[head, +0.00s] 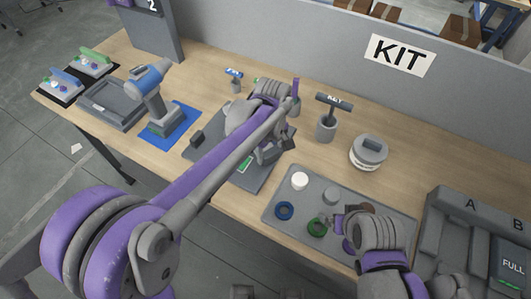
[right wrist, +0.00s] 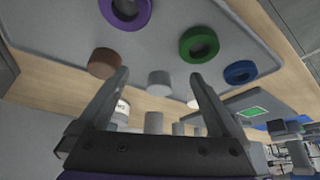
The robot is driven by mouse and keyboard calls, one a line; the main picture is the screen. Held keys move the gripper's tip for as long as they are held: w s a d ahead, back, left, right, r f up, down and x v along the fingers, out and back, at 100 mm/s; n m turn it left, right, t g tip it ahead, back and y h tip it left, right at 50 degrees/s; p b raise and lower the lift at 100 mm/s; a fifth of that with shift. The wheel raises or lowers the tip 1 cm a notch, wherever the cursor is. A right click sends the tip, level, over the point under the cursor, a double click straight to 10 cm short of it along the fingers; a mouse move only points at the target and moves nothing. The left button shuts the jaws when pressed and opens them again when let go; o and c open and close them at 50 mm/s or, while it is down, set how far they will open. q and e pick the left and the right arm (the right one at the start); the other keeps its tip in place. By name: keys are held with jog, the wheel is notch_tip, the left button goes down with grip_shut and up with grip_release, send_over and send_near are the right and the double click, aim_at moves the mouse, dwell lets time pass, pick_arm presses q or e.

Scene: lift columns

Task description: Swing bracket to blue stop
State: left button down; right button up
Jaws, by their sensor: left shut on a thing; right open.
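A grey fixture plate (head: 210,152) lies mid-table, with a dark block (head: 197,138) and a green mark (head: 244,165) on it. My left gripper (head: 272,154) is over the plate's right part, shut on what seems to be the bracket, which it and my arm largely hide. I cannot tell the bracket's angle. A small blue-topped piece (head: 234,73) stands behind the plate; I cannot tell whether it is the blue stop. My right gripper (right wrist: 160,95) is open and empty above the parts tray (head: 275,208).
The tray holds a white cylinder (head: 299,181), a blue ring (head: 284,211) and a green ring (head: 316,228). A KEY post (head: 326,128) and a round grey lidded part (head: 368,152) stand behind it. A drill (head: 150,87) stands left; an A/B bin (head: 459,239) stands right.

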pick_arm(q)
jog(key=shift+w+d, duration=0.1)
grip_release()
jog(key=shift+w+d, duration=0.1)
notch_tip(320, 180, up, 11)
jog(key=shift+p, duration=0.3)
jog(key=shift+f, duration=0.1)
dwell(0.9)
jog(key=s+a+f+m+t, duration=0.2)
jog(key=s+a+f, duration=0.3)
jog(key=s+a, duration=0.3)
jog(key=s+a+f+m+t, duration=0.3)
jog(key=s+a+f+m, duration=0.2)
jog(key=s+a, duration=0.4)
jog(key=shift+s+a, duration=0.3)
jog(key=shift+s, duration=0.7)
